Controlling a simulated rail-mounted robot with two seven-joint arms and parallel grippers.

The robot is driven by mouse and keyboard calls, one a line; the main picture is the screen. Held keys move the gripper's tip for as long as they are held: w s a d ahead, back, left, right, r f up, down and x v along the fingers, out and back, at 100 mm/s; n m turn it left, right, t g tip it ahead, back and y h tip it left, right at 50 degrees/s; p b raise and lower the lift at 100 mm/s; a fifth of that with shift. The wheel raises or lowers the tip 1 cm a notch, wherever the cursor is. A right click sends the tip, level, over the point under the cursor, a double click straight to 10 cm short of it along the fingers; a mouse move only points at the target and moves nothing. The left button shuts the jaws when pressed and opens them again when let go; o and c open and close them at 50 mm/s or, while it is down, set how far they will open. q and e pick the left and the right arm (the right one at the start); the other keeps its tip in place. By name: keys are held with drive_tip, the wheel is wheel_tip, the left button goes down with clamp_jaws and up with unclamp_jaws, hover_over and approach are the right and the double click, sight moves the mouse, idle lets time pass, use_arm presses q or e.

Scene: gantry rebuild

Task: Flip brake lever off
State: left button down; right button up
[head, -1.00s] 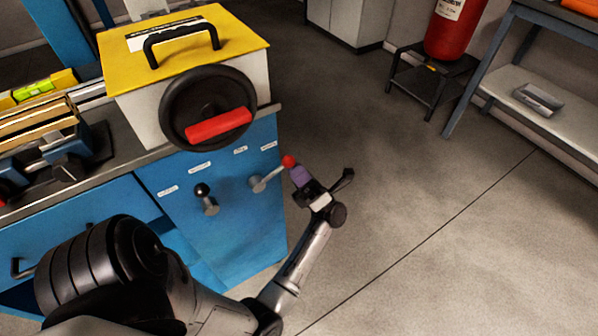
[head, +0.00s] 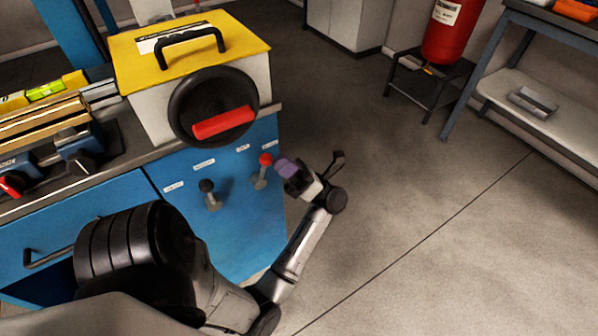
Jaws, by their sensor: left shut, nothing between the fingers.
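Two short levers stick out of the blue cabinet front (head: 240,225). The right lever, with a red knob (head: 265,159), stands nearly upright. The left lever, with a black knob (head: 206,185), leans slightly left. Small white labels sit above and beside them, too small to read, so I cannot tell which lever is the brake. My left gripper (head: 284,168) is shut and empty, just right of the red-knobbed lever, with its purple-tinted fingertips close to the knob. I cannot tell whether they touch. My right gripper is not in view.
A yellow-topped box (head: 135,65) with a black handwheel (head: 190,110) and red grip (head: 223,123) sits above the levers. A vise (head: 75,155) is on the bench at left. A red cylinder (head: 450,40) stands on a low stand.

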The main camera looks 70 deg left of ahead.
use_arm(q)
drive_tip(key=shift+s+d+r, duration=0.3)
drive_tip(key=shift+s+r, duration=0.3)
drive_tip(key=shift+s, duration=0.1)
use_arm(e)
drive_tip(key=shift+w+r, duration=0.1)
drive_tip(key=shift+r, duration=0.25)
use_arm(q)
drive_tip(key=shift+r, duration=0.1)
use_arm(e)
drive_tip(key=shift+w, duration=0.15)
use_arm(q)
drive_tip(key=w+d+f, duration=0.1)
drive_tip(key=w+f, duration=0.1)
drive_tip(key=w, duration=0.4)
drive_tip(key=w+d+f, duration=0.1)
drive_tip(key=w+f, duration=0.1)
drive_tip(key=w, duration=0.5)
drive_tip(key=shift+w+d, duration=0.3)
drive_tip(key=shift+d, duration=0.1)
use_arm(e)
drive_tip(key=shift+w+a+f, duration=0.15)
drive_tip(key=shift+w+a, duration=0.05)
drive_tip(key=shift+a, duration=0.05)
use_arm(q)
drive_tip(key=shift+s+f, duration=0.15)
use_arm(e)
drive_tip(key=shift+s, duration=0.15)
